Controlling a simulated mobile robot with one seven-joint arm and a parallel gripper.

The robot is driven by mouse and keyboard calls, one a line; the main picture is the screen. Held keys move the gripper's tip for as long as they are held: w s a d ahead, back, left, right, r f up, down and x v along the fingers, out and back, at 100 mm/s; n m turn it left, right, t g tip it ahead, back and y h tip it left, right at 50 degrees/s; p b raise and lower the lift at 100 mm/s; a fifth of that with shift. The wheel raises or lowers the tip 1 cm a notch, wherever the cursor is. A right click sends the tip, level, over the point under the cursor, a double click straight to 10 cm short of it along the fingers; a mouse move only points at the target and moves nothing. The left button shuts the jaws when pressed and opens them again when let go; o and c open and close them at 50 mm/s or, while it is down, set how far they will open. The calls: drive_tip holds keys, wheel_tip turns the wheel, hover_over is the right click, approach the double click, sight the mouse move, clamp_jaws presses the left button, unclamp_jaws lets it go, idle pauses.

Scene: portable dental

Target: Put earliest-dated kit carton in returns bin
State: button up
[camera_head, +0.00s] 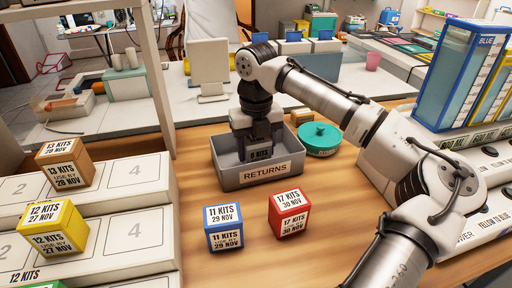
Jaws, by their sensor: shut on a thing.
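My gripper (258,138) points down inside the grey RETURNS bin (238,180), shut on a dark carton (261,154) whose label seems to read "9 KITS". Its date is hidden, and I cannot tell whether it touches the bin floor. A blue carton (224,228) reads 11 kits, 29 Nov, and a red carton (290,213) reads 17 kits, 30 Nov; both stand on the wooden counter before the bin.
A round teal container (320,137) stands right of the bin. White stepped shelves (125,185) with numbered places fill the left. A rack of blue and yellow bins (465,75) stands at the right.

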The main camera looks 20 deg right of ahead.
drive_tip(key=shift+f, duration=0.15)
drive_tip(key=o, duration=1)
wheel_tip(320, 180, up, 12)
drive_tip(key=shift+r+p, duration=0.2)
drive_tip(key=shift+p, duration=0.65)
